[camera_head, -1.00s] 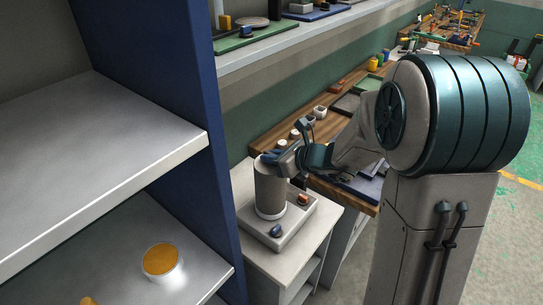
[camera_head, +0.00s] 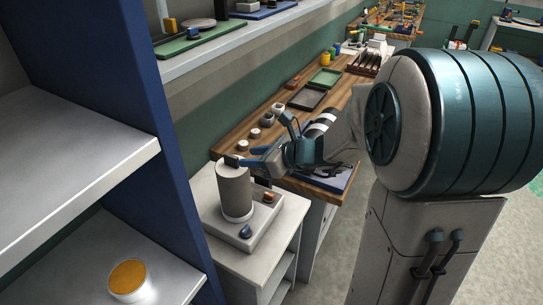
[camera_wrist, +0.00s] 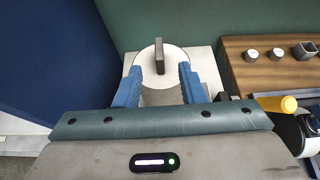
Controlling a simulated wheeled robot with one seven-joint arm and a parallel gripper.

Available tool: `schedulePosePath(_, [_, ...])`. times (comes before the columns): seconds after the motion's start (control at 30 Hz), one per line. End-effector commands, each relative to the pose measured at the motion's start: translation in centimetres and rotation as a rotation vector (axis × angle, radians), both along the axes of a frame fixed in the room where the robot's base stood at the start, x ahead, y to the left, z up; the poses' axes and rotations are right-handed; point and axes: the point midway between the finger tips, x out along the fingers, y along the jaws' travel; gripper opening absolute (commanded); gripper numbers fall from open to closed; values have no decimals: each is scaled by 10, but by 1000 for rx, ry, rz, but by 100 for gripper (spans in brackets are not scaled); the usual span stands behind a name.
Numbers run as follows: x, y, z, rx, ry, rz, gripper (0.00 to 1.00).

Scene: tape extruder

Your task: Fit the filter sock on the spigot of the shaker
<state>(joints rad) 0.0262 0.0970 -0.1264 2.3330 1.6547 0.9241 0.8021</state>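A grey cylinder, which looks like the filter sock (camera_head: 235,195), stands upright on the pale square base of the shaker (camera_head: 262,228). Its pale round top shows in the wrist view (camera_wrist: 176,80), with an upright dark tab (camera_wrist: 159,56) on it. A white ring shows at the cylinder's foot; the spigot itself is hidden. My gripper (camera_head: 252,159) is at the cylinder's top, on its right side. In the wrist view its blue fingers (camera_wrist: 157,84) are wide apart, with the tab between and beyond them, and they hold nothing that I can see.
A blue knob (camera_head: 246,231) and an orange knob (camera_head: 268,196) sit on the base. A blue shelf upright (camera_head: 165,150) stands close on the left. A wooden bench (camera_head: 262,118) with cups and trays runs behind. An orange-topped tub (camera_head: 128,278) is on the lower shelf.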

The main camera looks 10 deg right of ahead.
Motion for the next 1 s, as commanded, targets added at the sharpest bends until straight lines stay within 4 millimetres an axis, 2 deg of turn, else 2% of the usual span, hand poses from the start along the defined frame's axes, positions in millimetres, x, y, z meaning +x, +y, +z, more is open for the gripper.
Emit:
schedulePosePath(0.1, [-14,-19,11,0,-3,-3,36])
schedulePosePath(0.33, [-31,-41,24,0,0,-1,36])
schedulePosePath(0.9, [-35,-44,26,-1,0,3,36])
schedulePosePath(1.0, [-41,-41,26,-34,-15,36,36])
